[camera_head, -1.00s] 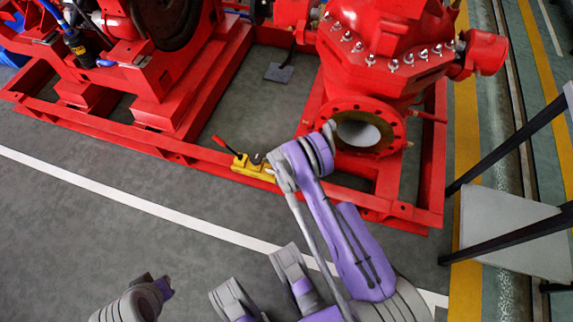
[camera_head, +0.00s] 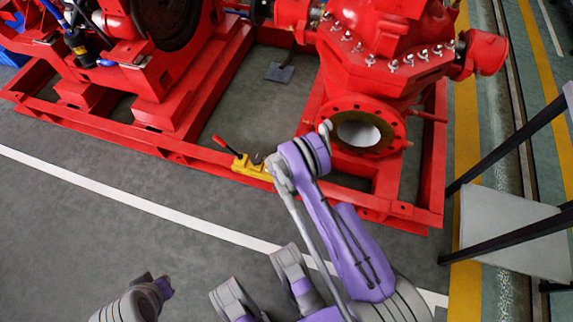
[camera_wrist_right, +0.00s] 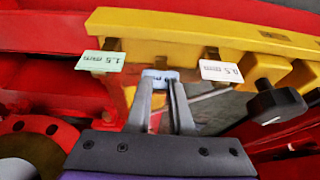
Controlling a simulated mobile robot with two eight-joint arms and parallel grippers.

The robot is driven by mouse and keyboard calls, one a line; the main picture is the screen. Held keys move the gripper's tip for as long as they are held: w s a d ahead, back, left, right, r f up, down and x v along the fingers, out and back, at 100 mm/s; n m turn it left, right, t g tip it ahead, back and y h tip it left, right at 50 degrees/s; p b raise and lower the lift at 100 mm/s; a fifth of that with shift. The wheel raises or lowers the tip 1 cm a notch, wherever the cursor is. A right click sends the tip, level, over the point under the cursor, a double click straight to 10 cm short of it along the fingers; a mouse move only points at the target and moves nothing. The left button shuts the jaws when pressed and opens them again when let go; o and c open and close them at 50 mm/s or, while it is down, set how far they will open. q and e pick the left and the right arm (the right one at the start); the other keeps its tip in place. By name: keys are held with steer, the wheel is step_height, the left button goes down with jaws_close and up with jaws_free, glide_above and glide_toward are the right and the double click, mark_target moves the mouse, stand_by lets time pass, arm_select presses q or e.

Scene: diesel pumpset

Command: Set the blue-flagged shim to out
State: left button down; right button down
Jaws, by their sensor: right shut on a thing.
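A yellow shim holder (camera_head: 250,168) with a red handle sits on the red base frame in the head view. In the right wrist view the yellow bar (camera_wrist_right: 200,35) runs across the top. A blue flag (camera_wrist_right: 160,75) on a shim is between the tips of my right gripper (camera_wrist_right: 161,88), which is shut on it. A green flag (camera_wrist_right: 100,61) marked 1.5 mm is to its left and a white flag (camera_wrist_right: 221,71) marked 0.5 mm to its right. My right gripper is hidden behind its arm in the head view. My left gripper is not in view.
A black knob (camera_wrist_right: 277,103) sits right of the white flag. The red pump (camera_head: 385,50) with an open round flange (camera_head: 360,135) stands behind my right arm. A grey panel with black rails (camera_head: 510,232) is at the right. The grey floor at the left is clear.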

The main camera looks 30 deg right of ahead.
steer(key=shift+s+a, duration=0.6)
steer(key=shift+a, duration=0.1)
steer(key=c, duration=0.8)
jaws_free()
steer(key=p+v, duration=0.3)
steer(key=v, duration=0.8)
steer(key=shift+d, duration=0.2)
